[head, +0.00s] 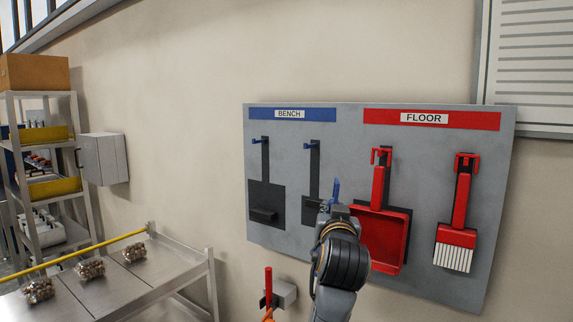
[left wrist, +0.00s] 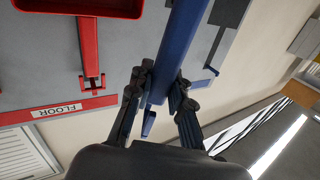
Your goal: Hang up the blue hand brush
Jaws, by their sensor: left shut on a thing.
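The blue hand brush (left wrist: 182,45) shows in the left wrist view as a long blue handle between my fingers; its bristle end is out of frame. My left gripper (left wrist: 158,84) is shut on this handle, and the handle's narrow end sticks out past the fingers. In the head view my left gripper (head: 328,208) is in front of the board, and only a blue tip (head: 336,188) of the brush shows above it. The bench section's right blue hook (head: 312,143) is bare, above a dark brush-shaped outline (head: 314,175).
The grey tool board (head: 345,135) hangs on the wall. A red dustpan (head: 378,222) hangs close right of my gripper, with a red brush (head: 458,210) beyond. The left bench hook (head: 264,141) is bare. A metal table (head: 175,262) and shelf rack (head: 78,110) stand left.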

